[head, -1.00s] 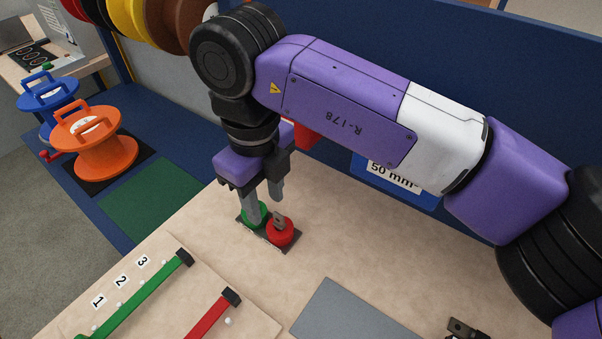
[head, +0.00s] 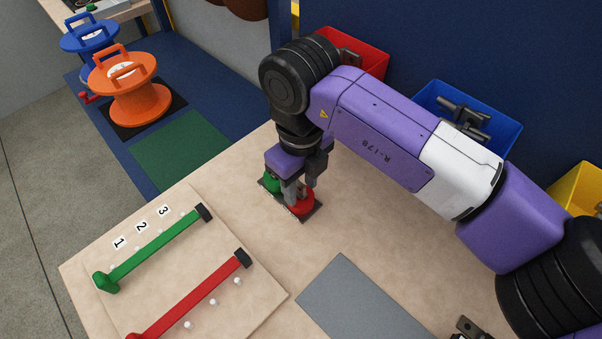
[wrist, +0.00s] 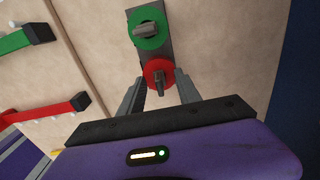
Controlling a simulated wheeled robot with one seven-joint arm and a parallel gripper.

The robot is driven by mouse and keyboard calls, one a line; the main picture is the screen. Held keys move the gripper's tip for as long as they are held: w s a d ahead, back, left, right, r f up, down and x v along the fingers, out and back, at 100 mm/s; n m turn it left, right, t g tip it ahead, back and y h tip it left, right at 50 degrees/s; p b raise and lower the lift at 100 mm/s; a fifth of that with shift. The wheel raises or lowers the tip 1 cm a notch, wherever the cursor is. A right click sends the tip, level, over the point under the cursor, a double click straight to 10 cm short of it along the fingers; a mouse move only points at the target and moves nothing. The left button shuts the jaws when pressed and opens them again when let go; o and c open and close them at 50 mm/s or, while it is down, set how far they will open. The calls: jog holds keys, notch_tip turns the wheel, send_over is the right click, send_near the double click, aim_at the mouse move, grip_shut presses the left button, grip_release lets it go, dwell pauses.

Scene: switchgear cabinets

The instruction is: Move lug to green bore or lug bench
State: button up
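A small dark plate on the bench holds a green round bore piece (head: 271,182) and a red round one (head: 303,204). In the wrist view, a grey lug (wrist: 146,30) sits on the green piece (wrist: 146,15), and another grey lug (wrist: 160,86) stands on the red piece (wrist: 158,66). My gripper (head: 299,191) is low over the red piece, pointing down. In the wrist view its two fingers (wrist: 158,92) are apart, one on each side of the red piece's lug, with visible gaps. In the head view the fingers partly hide the red piece.
A board with a green bar (head: 155,249) and a red bar (head: 195,297), labelled 1 to 3, lies front left. A grey mat (head: 365,300) lies front centre. Red (head: 366,60), blue (head: 500,135) and yellow (head: 580,190) bins stand behind. Bare bench surrounds the plate.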

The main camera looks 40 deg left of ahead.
aim_at(301, 183)
jog(key=shift+c, duration=0.2)
grip_shut()
jog(key=shift+r+p, duration=0.4)
jog(key=shift+r, duration=0.35)
dwell(1.0)
jog(key=shift+r+p, duration=1)
jog(key=shift+r, duration=0.85)
